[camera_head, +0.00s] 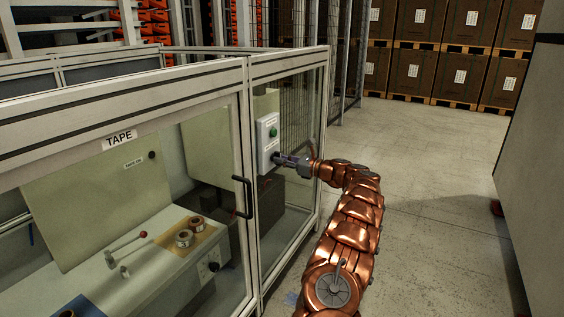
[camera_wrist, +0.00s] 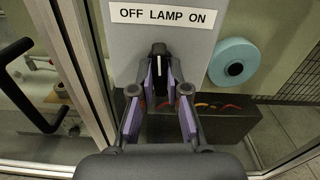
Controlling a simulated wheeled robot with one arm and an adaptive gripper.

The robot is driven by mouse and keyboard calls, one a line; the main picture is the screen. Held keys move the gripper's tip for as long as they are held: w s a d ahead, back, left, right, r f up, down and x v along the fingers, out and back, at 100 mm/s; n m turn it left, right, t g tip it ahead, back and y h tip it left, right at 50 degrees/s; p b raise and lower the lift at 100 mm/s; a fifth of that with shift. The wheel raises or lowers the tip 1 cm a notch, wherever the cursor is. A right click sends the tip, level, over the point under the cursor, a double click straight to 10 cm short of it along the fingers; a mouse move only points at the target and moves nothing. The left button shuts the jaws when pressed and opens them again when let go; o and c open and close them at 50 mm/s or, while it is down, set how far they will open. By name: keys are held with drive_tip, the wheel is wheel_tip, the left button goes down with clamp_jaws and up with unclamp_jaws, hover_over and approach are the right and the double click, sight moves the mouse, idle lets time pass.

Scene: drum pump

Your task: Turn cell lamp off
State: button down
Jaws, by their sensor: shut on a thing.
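The lamp switch is a black knob (camera_wrist: 159,60) with a white mark, on a grey control box under a label (camera_wrist: 164,16) reading "OFF LAMP ON". Its mark stands close to upright in the wrist view, between the two words. My gripper (camera_wrist: 160,85) has its purple-padded fingers on either side of the knob and is shut on it. In the camera_head view the control box (camera_head: 268,146) is on the cell's frame, and my gripper (camera_head: 284,160) reaches its lower part. The knob is hidden there by my gripper.
A blue-green roll (camera_wrist: 234,62) is right of the box. Open floor (camera_head: 430,190) lies to the right.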

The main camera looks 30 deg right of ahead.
drive_tip(key=n+b, duration=0.1)
drive_tip(key=n, duration=0.3)
drive_tip(key=shift+n+b, duration=0.3)
drive_tip(key=shift+b, duration=0.1)
idle(0.4)
drive_tip(key=c, duration=1.2)
unclamp_jaws()
drive_tip(key=shift+o, duration=0.2)
drive_tip(key=v, duration=1.2)
drive_tip(key=shift+r, duration=0.1)
